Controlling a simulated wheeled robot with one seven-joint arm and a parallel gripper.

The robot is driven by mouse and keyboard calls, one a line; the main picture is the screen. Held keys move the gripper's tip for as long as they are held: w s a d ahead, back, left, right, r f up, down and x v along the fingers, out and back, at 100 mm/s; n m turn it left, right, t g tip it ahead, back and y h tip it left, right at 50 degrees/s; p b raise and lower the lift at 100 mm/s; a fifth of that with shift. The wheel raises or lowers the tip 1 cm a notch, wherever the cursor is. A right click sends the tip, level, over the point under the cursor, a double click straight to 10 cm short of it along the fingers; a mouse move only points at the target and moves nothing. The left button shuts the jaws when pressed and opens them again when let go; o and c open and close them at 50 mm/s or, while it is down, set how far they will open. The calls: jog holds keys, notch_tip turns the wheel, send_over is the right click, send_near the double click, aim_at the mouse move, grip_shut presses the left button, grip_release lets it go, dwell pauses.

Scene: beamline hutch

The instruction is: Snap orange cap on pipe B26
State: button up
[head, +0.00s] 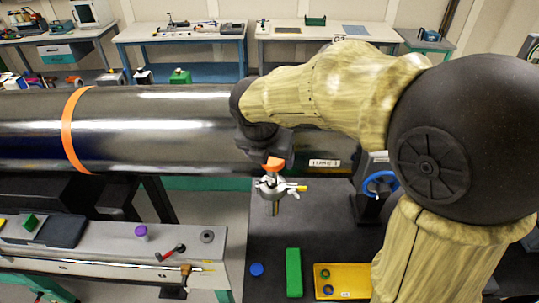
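My gripper (268,160) points down in front of the large dark metal cylinder, near the middle of the head view. A small orange cap (273,164) shows at its fingertips, and the gripper appears shut on it. Directly below is a silver metal fitting (271,187) with side ports, one with a yellow end, and a short pipe (272,208) under it. The cap looks just above or touching the top of the fitting; I cannot tell which. No B26 label is readable. The fingers are partly hidden by the gripper body.
The large cylinder (180,125) with an orange band spans behind my gripper. On the dark table (268,235) are a blue cap (257,269), a green block (293,272), a yellow tray (363,275) with rings and a blue handwheel (380,183). A cluttered bench (105,255) stands left.

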jog(key=shift+d, duration=0.15)
jog(key=shift+r, duration=0.15)
jog(key=shift+s+r, duration=0.15)
jog(key=shift+r, duration=0.2)
jog(key=b+v, duration=0.2)
jog(key=v, duration=1.4)
jog(key=shift+s+a+r, duration=0.2)
